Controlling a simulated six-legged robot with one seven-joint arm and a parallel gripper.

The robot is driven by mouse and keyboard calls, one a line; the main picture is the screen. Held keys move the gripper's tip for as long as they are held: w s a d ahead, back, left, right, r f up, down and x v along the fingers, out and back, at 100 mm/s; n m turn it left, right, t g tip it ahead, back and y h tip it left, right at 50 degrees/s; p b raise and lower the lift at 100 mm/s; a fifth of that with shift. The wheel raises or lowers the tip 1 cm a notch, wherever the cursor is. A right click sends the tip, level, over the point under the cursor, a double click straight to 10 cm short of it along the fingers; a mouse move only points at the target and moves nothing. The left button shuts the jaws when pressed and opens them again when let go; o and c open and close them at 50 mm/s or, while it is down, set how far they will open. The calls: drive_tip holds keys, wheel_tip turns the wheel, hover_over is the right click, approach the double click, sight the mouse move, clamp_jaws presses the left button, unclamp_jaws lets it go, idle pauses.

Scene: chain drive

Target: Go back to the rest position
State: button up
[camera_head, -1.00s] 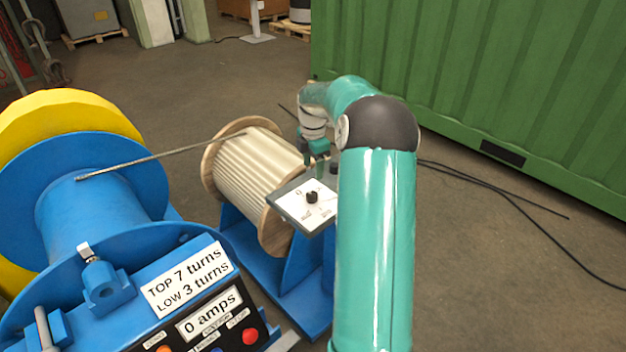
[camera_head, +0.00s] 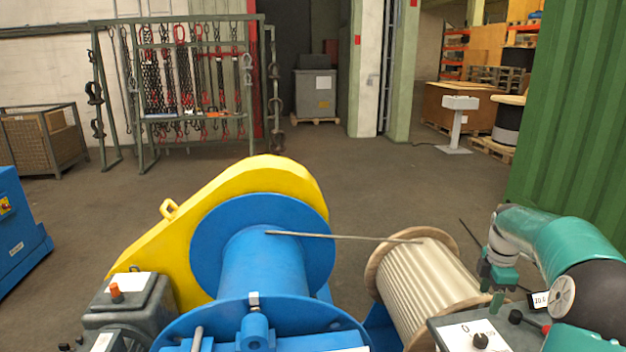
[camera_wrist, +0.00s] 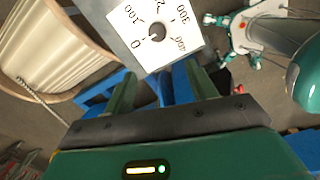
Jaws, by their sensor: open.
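My gripper (camera_wrist: 160,95) is open and empty in the wrist view, its two green fingers apart. Beyond the fingers is a white dial plate (camera_wrist: 155,28) with a black knob (camera_wrist: 157,30) and numbers around it. In the head view my gripper (camera_head: 497,285) hangs at the right, above and behind the dial plate (camera_head: 475,335), beside the wooden spool (camera_head: 425,290). The fingertips are small there. The spool also shows in the wrist view (camera_wrist: 50,45) at upper left.
A blue drum (camera_head: 262,265) with a yellow guard (camera_head: 180,235) stands left of the spool. A thin rod or cable (camera_head: 340,237) spans between drum and spool. A green container wall (camera_head: 575,120) stands at the right. Open floor (camera_head: 400,190) lies behind the machine.

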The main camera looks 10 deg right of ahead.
drive_tip(key=s+a+r+m+t+h, duration=0.1)
drive_tip(key=s+a+r+m, duration=0.2)
drive_tip(key=a, duration=0.4)
drive_tip(key=s+a+r+m+t, duration=0.1)
drive_tip(key=s+a+r, duration=0.2)
drive_tip(key=a+r, duration=0.35)
drive_tip(key=s+a+r+m+h, duration=0.1)
drive_tip(key=s+a+r+m, duration=0.15)
drive_tip(key=a, duration=0.65)
drive_tip(key=s+a+f+m+t+y, duration=0.1)
drive_tip(key=s+a+m, duration=0.3)
drive_tip(key=s+a, duration=0.2)
drive_tip(key=s+a+m+t+y, duration=0.1)
drive_tip(key=s+a+m, duration=0.3)
drive_tip(key=s, duration=0.6)
drive_tip(key=shift+s+a+f+t, duration=0.25)
drive_tip(key=shift+a+f+t, duration=0.15)
drive_tip(key=shift+a+t, duration=0.55)
